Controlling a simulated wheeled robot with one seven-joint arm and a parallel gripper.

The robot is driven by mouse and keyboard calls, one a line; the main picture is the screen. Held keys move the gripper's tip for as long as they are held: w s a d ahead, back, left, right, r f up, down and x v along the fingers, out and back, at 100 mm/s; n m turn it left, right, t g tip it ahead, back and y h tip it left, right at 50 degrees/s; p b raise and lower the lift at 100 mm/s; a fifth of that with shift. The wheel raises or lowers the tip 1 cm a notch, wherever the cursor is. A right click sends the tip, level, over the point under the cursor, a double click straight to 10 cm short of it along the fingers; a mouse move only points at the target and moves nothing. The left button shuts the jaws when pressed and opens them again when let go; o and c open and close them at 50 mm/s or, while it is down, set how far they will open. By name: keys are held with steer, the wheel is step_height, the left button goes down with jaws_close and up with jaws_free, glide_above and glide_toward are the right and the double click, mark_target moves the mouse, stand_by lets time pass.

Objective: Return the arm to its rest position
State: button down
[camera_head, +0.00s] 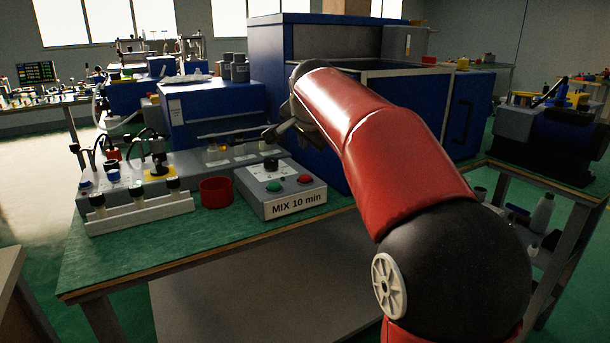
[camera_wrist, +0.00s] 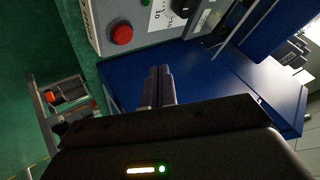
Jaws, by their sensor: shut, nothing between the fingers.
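My red and black arm reaches from the lower right over the bench in the head view. My gripper (camera_head: 275,133) is at its far end, above and behind the grey control box (camera_head: 287,190) labelled "MIX 10 min". In the wrist view my gripper (camera_wrist: 158,72) has its fingers together with nothing between them. The box's red button (camera_wrist: 121,34) shows at the upper left there, apart from the fingers. A blue surface (camera_wrist: 215,90) lies beyond and around the fingers. The arm hides part of the large blue machine.
The large blue machine (camera_head: 275,50) stands close behind my gripper. A red cup (camera_head: 215,192) and a white vial rack (camera_head: 140,214) stand on the green bench top (camera_head: 115,258). A shelf cart (camera_head: 575,220) is at the right. The bench's front strip is clear.

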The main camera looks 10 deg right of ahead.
stand_by(0.3)
steer(key=s+f+n+g, duration=0.1)
steer(key=s+f+n, duration=0.2)
steer(key=s, duration=0.9)
steer(key=s+f+n+g, duration=0.1)
steer(key=s+f+n, duration=0.2)
steer(key=s+f, duration=0.7)
steer(key=s+f+n+g+y, duration=0.1)
steer(key=s+f+n, duration=0.3)
steer(key=s, duration=1)
step_height(320, 180, down, 3)
steer(key=shift+s+f+g, duration=0.1)
steer(key=shift+s+g, duration=0.2)
steer(key=shift+s, duration=0.05)
steer(key=shift+d, duration=0.1)
